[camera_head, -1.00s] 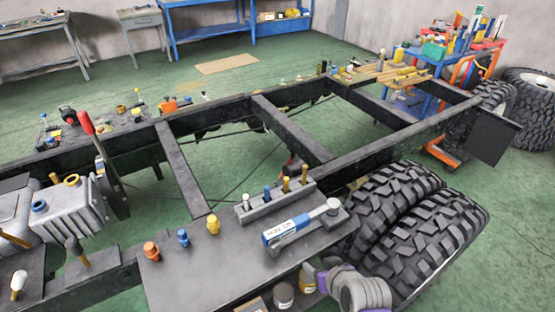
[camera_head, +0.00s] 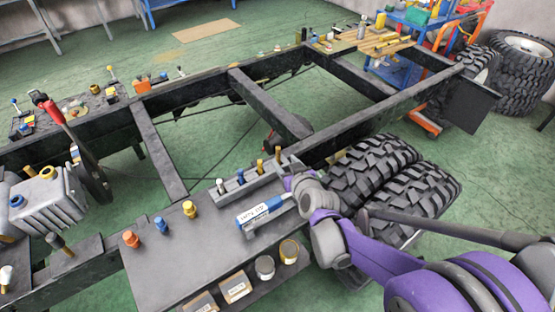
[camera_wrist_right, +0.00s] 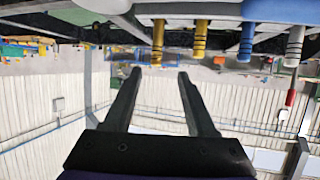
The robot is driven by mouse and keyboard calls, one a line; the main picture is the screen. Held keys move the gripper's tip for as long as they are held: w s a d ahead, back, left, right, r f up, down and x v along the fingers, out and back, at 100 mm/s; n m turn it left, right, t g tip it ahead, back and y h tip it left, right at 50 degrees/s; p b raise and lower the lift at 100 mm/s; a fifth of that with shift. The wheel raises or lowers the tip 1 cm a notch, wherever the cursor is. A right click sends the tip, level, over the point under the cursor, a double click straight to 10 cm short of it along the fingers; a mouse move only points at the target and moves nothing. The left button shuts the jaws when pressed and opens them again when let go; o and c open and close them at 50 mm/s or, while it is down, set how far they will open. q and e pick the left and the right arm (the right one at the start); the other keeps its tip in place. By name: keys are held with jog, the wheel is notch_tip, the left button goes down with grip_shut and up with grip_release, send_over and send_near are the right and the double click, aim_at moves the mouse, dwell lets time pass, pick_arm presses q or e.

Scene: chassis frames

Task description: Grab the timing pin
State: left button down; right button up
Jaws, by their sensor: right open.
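Several slim pins stand upright in a grey rack (camera_head: 250,187) on the bench plate: a white one (camera_head: 220,186), a blue one (camera_head: 240,177), and two yellow ones (camera_head: 260,168) at the rack's far end. I cannot tell which is the timing pin. In the right wrist view the end yellow pin (camera_wrist_right: 158,40) appears between the fingertip lines, with the other yellow pin (camera_wrist_right: 200,38) beside it. My right gripper (camera_wrist_right: 160,72) is open and empty, apart from the pins. In the head view its fingers are mostly hidden near the rack's right end. My left gripper is not in view.
A blue-and-white torque tool (camera_head: 264,211) lies in front of the rack. Orange, blue and yellow plugs (camera_head: 190,209) stand left on the plate. Jars (camera_head: 264,267) and labelled boxes sit at the front. Large tyres (camera_head: 385,180) stand to the right, below the black frame rail (camera_head: 380,124).

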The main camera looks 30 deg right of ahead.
aim_at(279, 153)
jog(key=x, duration=0.6)
jog(key=shift+d+f+b, duration=0.3)
jog(key=shift+f+b, duration=0.05)
jog(key=shift+f, duration=0.1)
jog(key=shift+w+d+f, duration=0.1)
jog(key=shift+w+f, duration=0.1)
jog(key=shift+w, duration=0.3)
grip_shut()
